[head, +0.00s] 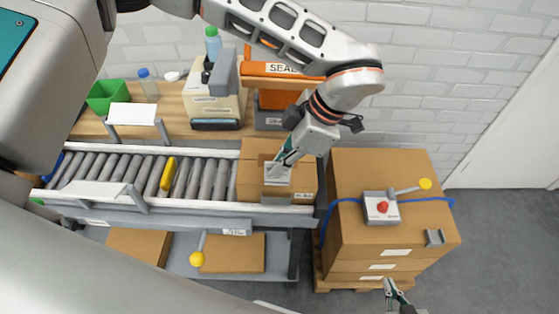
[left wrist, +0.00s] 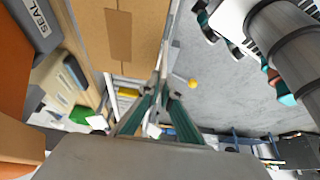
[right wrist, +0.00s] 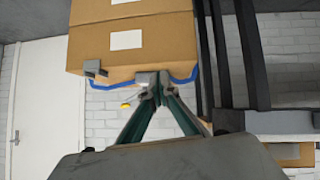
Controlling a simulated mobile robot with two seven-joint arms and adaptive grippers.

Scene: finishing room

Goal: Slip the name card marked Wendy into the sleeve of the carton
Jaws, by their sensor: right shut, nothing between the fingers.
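The brown carton (head: 250,182) sits at the right end of the roller conveyor. A small pale panel (head: 277,178), apparently its sleeve, is on its upper side. My left gripper (head: 274,167) points down at this panel, its tips at or just above it. In the left wrist view its fingers (left wrist: 161,85) come close together beside the brown carton face; whether a thin card is between them is unclear. No name Wendy is legible. My right gripper (head: 389,284) is low at the front right, shut and empty; its tips also show in the right wrist view (right wrist: 158,88).
Stacked boxes (head: 350,235) with a blue strap and a red-button box (head: 381,208) stand right of the conveyor. A yellow piece (head: 168,173) lies on the rollers (head: 205,180). An orange SEAL machine (head: 285,90) and a green bin (head: 106,95) are behind.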

